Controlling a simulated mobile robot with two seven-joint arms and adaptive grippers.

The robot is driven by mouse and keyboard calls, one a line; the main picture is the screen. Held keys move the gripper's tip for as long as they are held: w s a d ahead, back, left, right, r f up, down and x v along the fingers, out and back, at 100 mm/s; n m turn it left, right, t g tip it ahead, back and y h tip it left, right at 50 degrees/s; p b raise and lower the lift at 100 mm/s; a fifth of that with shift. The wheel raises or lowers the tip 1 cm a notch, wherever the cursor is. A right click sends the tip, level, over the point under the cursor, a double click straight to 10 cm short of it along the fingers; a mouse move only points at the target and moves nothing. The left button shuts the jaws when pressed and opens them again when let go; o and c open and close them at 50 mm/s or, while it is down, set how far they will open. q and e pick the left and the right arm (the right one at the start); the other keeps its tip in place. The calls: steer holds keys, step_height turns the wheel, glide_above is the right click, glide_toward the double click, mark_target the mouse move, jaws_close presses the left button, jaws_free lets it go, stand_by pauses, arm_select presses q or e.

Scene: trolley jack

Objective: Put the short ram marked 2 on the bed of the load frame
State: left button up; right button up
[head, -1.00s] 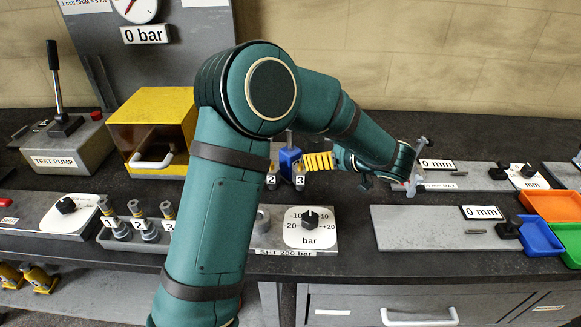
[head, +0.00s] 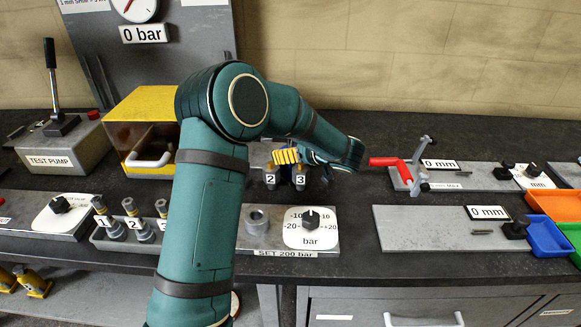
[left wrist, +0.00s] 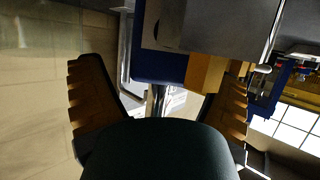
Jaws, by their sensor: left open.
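Behind the dial plate, two small posts marked 2 (head: 271,179) and 3 (head: 299,179) stand upright in the head view. My left arm hides part of the bench; I cannot identify the load frame surely.
A yellow open-fronted box (head: 150,105) with a white handle stands left of my arm. The test pump (head: 62,150) is farther left. A red-handled tool (head: 392,163) stands by the back plate at right. The front right plate (head: 425,230) is mostly clear.

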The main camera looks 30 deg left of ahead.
arm_select(q)
steer(key=shift+a+f, duration=0.1)
steer(key=shift+a, duration=0.15)
steer(key=c, duration=1.4)
